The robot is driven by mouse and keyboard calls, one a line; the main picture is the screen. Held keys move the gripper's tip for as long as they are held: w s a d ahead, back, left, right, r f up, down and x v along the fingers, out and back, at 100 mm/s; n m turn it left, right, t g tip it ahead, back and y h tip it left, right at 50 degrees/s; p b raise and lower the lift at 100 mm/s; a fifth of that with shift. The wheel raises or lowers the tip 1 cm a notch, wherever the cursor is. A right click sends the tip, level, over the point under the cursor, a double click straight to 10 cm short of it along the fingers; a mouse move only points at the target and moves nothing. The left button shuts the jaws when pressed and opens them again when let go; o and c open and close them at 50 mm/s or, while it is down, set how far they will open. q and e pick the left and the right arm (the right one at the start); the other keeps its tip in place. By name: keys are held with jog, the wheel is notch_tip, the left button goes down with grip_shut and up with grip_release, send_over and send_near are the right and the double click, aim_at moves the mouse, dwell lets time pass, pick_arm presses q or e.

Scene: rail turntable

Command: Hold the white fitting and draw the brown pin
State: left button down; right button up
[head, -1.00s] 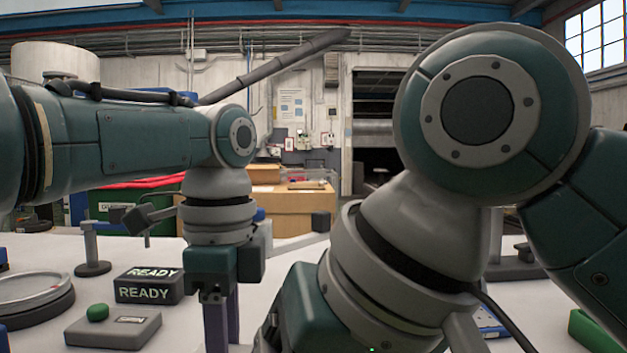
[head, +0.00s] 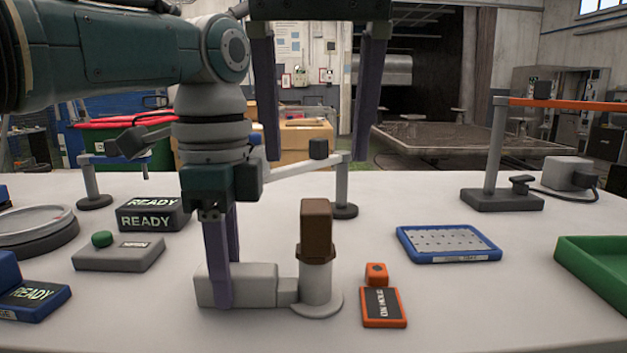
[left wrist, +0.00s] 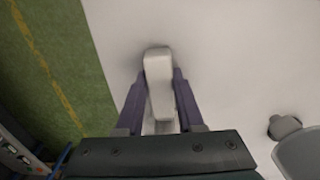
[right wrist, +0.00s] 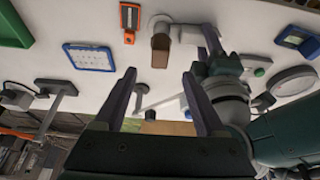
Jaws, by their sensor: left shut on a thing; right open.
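The white fitting (head: 250,286) stands on the table, a block joined to a short upright socket on a round foot. The brown pin (head: 317,232) stands upright in the socket, its collar at the socket's top. In the right wrist view the pin (right wrist: 160,48) shows near the top. My left gripper (head: 222,296) is shut on the fitting's block, as the left wrist view (left wrist: 158,100) also shows. My right gripper (head: 322,140) is open and empty, fingers pointing down, above and apart from the pin; it also shows in the right wrist view (right wrist: 160,80).
An orange ON HOLD tag (head: 384,306) lies right of the fitting. A blue-rimmed tray (head: 448,258) and a green bin (head: 590,280) stand farther right. A grey box with a green button (head: 118,257) and a READY sign (head: 152,216) stand left. A post with an arm (head: 343,190) stands behind.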

aim_at(316, 205)
jog(key=x, duration=0.9)
jog(key=shift+c, duration=0.4)
grip_shut()
dwell(0.6)
